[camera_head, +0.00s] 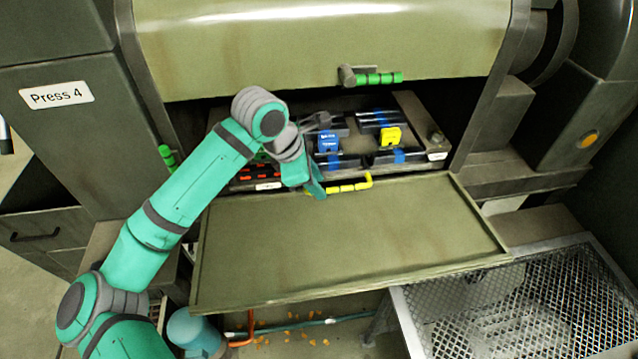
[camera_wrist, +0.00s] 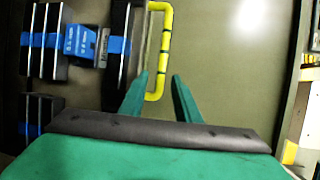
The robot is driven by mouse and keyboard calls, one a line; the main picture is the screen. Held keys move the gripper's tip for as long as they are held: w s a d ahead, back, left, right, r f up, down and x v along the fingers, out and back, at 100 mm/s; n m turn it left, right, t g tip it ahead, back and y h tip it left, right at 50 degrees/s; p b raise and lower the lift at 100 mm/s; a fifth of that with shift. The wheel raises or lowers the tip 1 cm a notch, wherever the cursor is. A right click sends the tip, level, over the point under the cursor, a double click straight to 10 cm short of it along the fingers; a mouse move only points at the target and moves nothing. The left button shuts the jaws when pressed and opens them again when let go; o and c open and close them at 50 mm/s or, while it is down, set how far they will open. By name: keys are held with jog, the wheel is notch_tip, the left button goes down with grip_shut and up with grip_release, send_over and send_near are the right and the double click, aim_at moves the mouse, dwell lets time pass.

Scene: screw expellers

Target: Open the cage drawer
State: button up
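The cage drawer (camera_head: 436,156) sits under the raised olive cover of the press, with dark, blue-banded blocks in it. A yellow bar handle (camera_head: 348,188) is at its front edge, just above the flat olive panel. In the wrist view the handle (camera_wrist: 167,40) is a yellow bracket running up the picture. My gripper (camera_head: 317,190) is at the left end of the handle. In the wrist view my gripper (camera_wrist: 160,76) is open, its two green fingers apart, with the handle's near end showing between them. I cannot tell whether they touch it.
The flat olive panel (camera_head: 350,240) extends in front of the drawer and is bare. A yellow tag (camera_head: 391,137) and a blue tag (camera_head: 328,141) are on the blocks. A mesh grate (camera_head: 520,310) is at lower right.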

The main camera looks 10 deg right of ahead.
jog(key=shift+w+d+f, duration=0.1)
jog(key=shift+d+f, duration=0.2)
jog(key=shift+f, duration=0.35)
grip_shut()
